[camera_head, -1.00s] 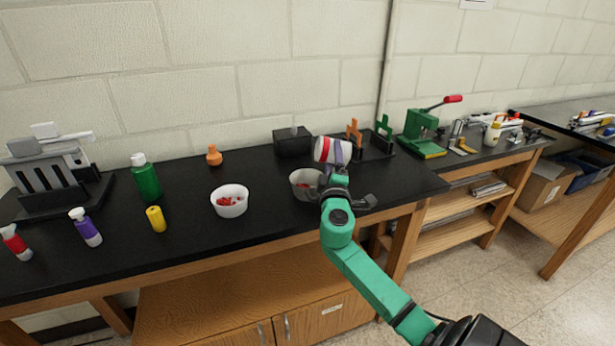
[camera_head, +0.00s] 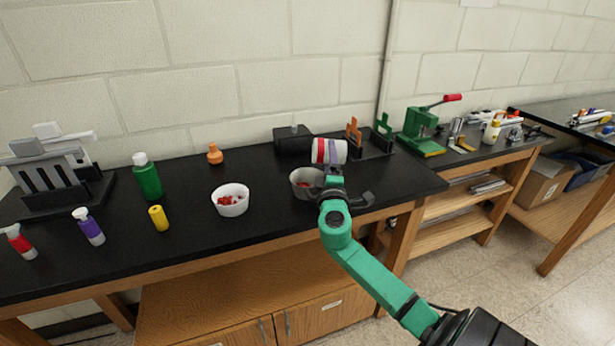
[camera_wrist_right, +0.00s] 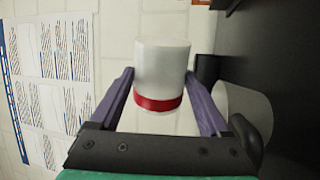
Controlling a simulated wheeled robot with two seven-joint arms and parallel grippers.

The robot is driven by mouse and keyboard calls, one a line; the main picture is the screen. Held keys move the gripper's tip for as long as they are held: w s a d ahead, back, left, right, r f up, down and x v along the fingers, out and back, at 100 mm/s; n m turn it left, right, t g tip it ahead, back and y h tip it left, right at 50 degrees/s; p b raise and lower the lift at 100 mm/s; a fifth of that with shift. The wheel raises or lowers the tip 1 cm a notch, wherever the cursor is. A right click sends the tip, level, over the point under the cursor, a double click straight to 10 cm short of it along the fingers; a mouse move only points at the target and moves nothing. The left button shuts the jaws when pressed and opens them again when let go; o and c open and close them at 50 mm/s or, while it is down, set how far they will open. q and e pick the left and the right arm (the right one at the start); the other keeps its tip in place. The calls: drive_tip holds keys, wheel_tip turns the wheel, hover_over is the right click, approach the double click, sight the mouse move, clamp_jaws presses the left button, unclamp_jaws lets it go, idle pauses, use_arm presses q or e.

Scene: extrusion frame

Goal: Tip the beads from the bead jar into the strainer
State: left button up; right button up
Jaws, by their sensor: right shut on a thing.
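The bead jar (camera_head: 323,150) is white with a red band. It lies on its side in the air above the worktop, about level, over the back right edge of a grey bowl. My right gripper (camera_head: 334,163) is shut on the jar. In the right wrist view its purple fingers (camera_wrist_right: 165,98) are on either side of the jar (camera_wrist_right: 162,65). The grey bowl (camera_head: 299,188), which looks like the strainer, stands upright with some red bits inside. The gripper partly hides its right side. Which jar end is open is unclear. My left gripper is out of view.
A white bowl (camera_head: 231,208) with red pieces stands left of the grey bowl. A black box (camera_head: 293,141) and rack (camera_head: 372,146) stand behind.

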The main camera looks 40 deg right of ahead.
drive_tip(key=shift+f+n, duration=0.15)
drive_tip(key=shift+n, duration=0.35)
drive_tip(key=shift+w+a+r+n+t+y+p, duration=0.1)
drive_tip(key=shift+a+r+n+t+y+p, duration=0.2)
drive_tip(key=shift+n, duration=0.4)
drive_tip(key=shift+w+d+r+n+t+y+p, duration=0.15)
drive_tip(key=shift+n+p, duration=0.25)
drive_tip(key=shift+n, duration=0.3)
drive_tip(key=shift+w+a+r+n+t+y+p, duration=0.15)
drive_tip(key=shift+a+n+p, duration=0.15)
drive_tip(key=shift+n, duration=0.4)
drive_tip(key=shift+w+a+f+n+y, duration=0.1)
drive_tip(key=shift+f+n+y, duration=0.15)
drive_tip(key=shift+n, duration=0.3)
drive_tip(key=shift+w+a+f+n+y, duration=0.15)
drive_tip(key=shift+f+n, duration=0.2)
drive_tip(key=shift+n, duration=0.2)
drive_tip(key=shift+w+a+r+n+y+p, duration=0.2)
drive_tip(key=shift+n+p, duration=0.35)
drive_tip(key=shift+n, duration=0.35)
drive_tip(key=shift+w+a+r+n+y+p, duration=0.1)
drive_tip(key=shift+a+r+n+y+p, duration=0.1)
drive_tip(key=shift+n+p, duration=0.5)
idle(0.5)
